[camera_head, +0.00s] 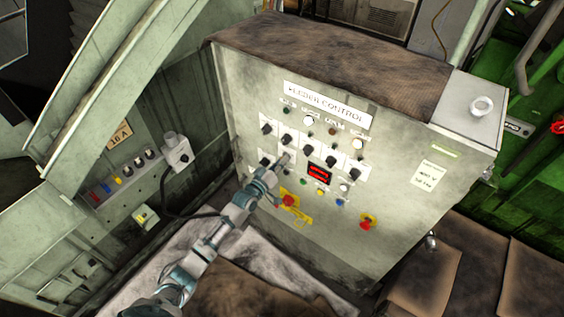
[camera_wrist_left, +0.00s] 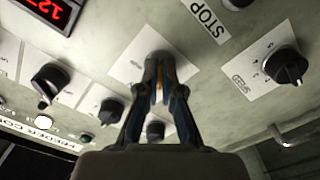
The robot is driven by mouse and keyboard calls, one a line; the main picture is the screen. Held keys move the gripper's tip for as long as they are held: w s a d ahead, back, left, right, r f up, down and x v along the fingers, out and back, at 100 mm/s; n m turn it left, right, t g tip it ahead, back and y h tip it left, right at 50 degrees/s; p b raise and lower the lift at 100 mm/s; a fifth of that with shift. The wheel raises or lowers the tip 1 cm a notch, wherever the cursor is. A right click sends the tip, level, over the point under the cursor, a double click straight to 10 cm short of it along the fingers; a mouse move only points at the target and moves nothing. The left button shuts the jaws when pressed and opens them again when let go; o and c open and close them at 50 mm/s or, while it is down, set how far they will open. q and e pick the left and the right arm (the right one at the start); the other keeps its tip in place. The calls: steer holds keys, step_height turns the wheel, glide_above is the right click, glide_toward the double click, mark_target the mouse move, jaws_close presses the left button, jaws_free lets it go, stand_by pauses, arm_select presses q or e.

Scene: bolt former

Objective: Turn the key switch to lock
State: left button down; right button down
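The key switch sits on the feeder control panel (camera_head: 340,233), and its pale label plate (camera_wrist_left: 130,67) shows behind my fingers in the left wrist view. My left gripper (camera_head: 284,161) reaches up to the panel among the black knobs. In the left wrist view the fingers of my left gripper (camera_wrist_left: 160,68) are close together at the plate, with a thin brass-coloured piece, seemingly the key (camera_wrist_left: 160,82), between them. The fingers hide most of the switch, so its angle cannot be read. My right gripper is in neither view.
Black knobs stand close by, one (camera_wrist_left: 286,68) to the right and one (camera_wrist_left: 50,80) to the left. A red display (camera_head: 318,174) and red emergency buttons (camera_head: 368,224) are on the same panel. A grey side cabinet (camera_head: 120,205) stands left of my arm.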

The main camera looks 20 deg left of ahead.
arm_select(q)
steer(key=shift+w+a+r+n, duration=0.15)
steer(key=shift+r+n, duration=0.25)
steer(key=shift+n, duration=0.2)
steer(key=c, duration=1.4)
jaws_free()
steer(key=shift+o, duration=0.2)
steer(key=shift+f, duration=0.2)
steer(key=shift+f, duration=0.1)
steer(key=v, duration=1.2)
steer(key=shift+a, duration=0.1)
